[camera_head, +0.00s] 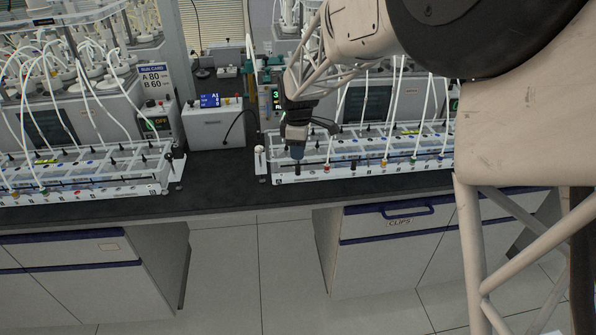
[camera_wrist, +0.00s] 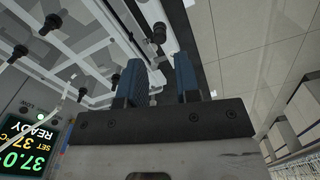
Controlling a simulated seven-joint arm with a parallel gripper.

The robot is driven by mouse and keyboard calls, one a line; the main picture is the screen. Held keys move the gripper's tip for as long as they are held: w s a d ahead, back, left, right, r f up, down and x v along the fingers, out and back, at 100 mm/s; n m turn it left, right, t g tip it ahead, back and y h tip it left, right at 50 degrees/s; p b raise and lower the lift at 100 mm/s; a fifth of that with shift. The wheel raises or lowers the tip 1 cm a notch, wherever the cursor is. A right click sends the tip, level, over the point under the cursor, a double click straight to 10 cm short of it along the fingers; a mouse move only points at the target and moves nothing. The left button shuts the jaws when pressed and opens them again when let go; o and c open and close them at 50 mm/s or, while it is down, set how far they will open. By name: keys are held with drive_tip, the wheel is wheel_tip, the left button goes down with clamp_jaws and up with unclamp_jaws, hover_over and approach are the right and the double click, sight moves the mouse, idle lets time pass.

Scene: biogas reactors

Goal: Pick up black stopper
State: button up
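My gripper (camera_head: 297,158) points down over the front left end of the right-hand white rack (camera_head: 350,172). In the wrist view its two blue fingers (camera_wrist: 158,62) stand apart, with a gap between them, so it is open. A small black stopper (camera_head: 297,169) shows just below the fingertips, at the rack's front edge. In the wrist view a dark round-topped piece (camera_wrist: 160,32), which looks like this stopper, lies beyond the fingertips, in line with the gap. I see no grip on it.
Several coloured stoppers (camera_head: 326,168) line the rack's front edge to the right. White tubes (camera_head: 397,105) rise from the rack behind my gripper. A display unit (camera_wrist: 25,140) stands close by. A second rack (camera_head: 80,172) is at left. Bare dark bench (camera_head: 222,172) lies between the racks.

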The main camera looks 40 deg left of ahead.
sight(298, 167)
drive_tip(key=shift+f, duration=0.8)
drive_tip(key=shift+f, duration=0.1)
drive_tip(key=shift+f, duration=2.55)
clamp_jaws()
drive_tip(key=shift+r, duration=0.15)
